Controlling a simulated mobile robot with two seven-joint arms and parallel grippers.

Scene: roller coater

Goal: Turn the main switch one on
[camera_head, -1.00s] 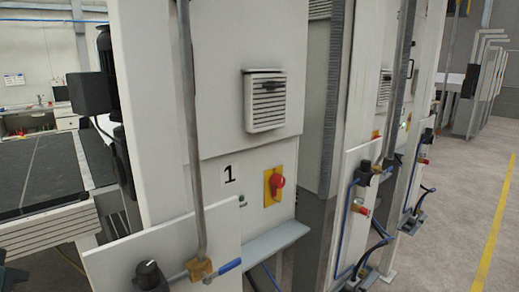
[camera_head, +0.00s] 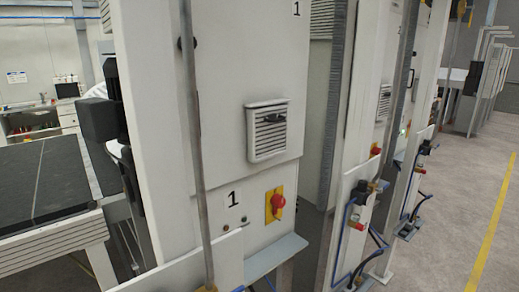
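The main switch one is a red rotary knob (camera_head: 278,201) on a yellow plate, on the lower front of the nearest white cabinet (camera_head: 225,90). A black "1" label (camera_head: 233,198) is to its left. The knob's exact turn position is too small to tell. Neither of my grippers shows in the head view, and nothing is seen touching the knob.
A vertical grey pipe (camera_head: 195,130) stands before the cabinet, left of the switch. A vent (camera_head: 268,130) is above the switch and a grey ledge (camera_head: 275,255) below. Similar cabinets with red knobs stand right. Open floor (camera_head: 465,200) lies at far right.

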